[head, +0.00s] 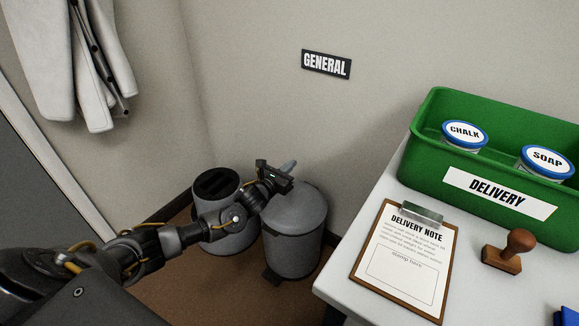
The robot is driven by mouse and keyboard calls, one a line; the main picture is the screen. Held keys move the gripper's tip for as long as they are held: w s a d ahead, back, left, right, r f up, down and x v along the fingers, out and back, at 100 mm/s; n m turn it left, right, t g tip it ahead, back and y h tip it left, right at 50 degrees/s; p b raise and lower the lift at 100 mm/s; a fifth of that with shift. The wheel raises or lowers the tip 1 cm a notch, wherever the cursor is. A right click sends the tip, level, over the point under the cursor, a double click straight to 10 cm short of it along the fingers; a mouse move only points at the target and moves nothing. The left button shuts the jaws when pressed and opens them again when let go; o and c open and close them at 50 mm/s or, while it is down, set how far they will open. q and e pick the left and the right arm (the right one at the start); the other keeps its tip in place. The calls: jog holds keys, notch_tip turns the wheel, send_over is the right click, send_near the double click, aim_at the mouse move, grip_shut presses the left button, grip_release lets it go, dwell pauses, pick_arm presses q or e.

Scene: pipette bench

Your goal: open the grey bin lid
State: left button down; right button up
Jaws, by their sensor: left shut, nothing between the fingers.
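The grey bin (292,243) stands on the floor in the corner below the GENERAL sign, left of the bench. Its rounded grey lid (309,200) appears down on the body, with part of it hidden behind my left gripper. A dark pedal (271,277) sticks out at its foot. My left gripper (280,178) is shut and empty over the lid's upper left edge. A small pale grey tab (288,166) shows just behind it. I cannot tell whether they touch. My right gripper is not in view.
A second grey bin with a dark slotted top (215,183) stands close left, partly behind my left arm. The white bench (335,275) on the right holds a green delivery crate (430,160), a clipboard (357,275) and a stamp (507,250). Coats (95,95) hang upper left.

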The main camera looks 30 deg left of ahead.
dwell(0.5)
pick_arm(q)
jog(key=shift+c, duration=0.9)
grip_release()
jog(key=s+a+p, duration=0.1)
jog(key=s+p, duration=0.1)
jog(key=s, duration=0.8)
jog(key=shift+s+a, duration=0.25)
jog(key=shift+s, duration=0.1)
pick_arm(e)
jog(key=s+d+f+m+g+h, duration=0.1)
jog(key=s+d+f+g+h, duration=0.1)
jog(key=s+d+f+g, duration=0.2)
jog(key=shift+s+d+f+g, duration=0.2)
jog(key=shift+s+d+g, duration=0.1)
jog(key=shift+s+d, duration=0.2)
pick_arm(q)
jog(key=shift+c, duration=0.4)
